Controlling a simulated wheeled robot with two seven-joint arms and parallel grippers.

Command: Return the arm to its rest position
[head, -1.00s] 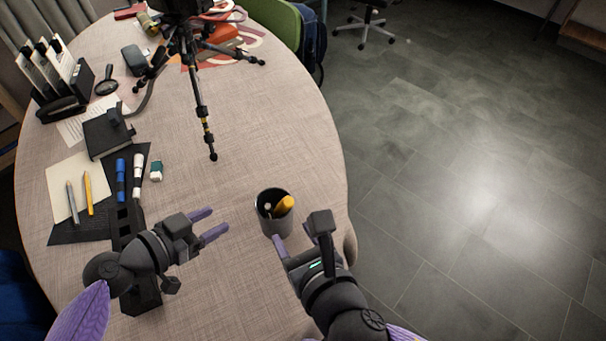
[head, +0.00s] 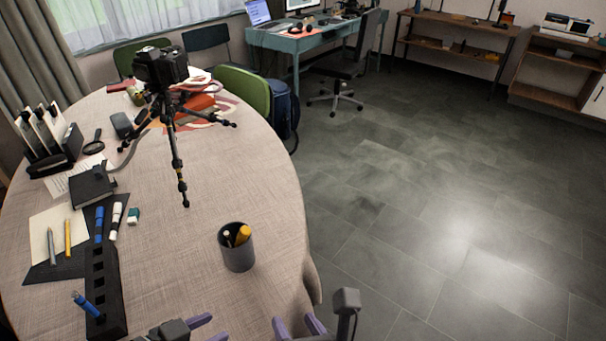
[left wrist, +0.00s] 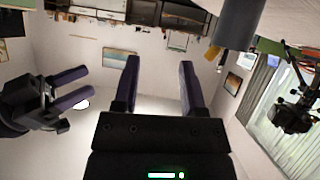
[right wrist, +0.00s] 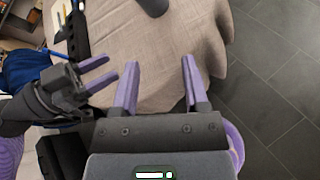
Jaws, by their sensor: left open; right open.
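My left gripper (head: 205,328) is at the bottom edge of the head view, over the near part of the table, with its purple fingers apart and empty. My right gripper (head: 296,328) is to its right near the table's edge, also open and empty. In the left wrist view the left fingers (left wrist: 158,88) are spread with nothing between them. In the right wrist view the right fingers (right wrist: 158,85) are spread over the tablecloth's edge. Most of both arms is outside the head view.
A grey cup (head: 238,252) with pens stands in front of the grippers. A black slotted holder (head: 103,290) with a blue marker (head: 86,304) lies at the left. A camera tripod (head: 175,150) stands farther back on the table (head: 160,260). Open floor (head: 430,220) lies to the right.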

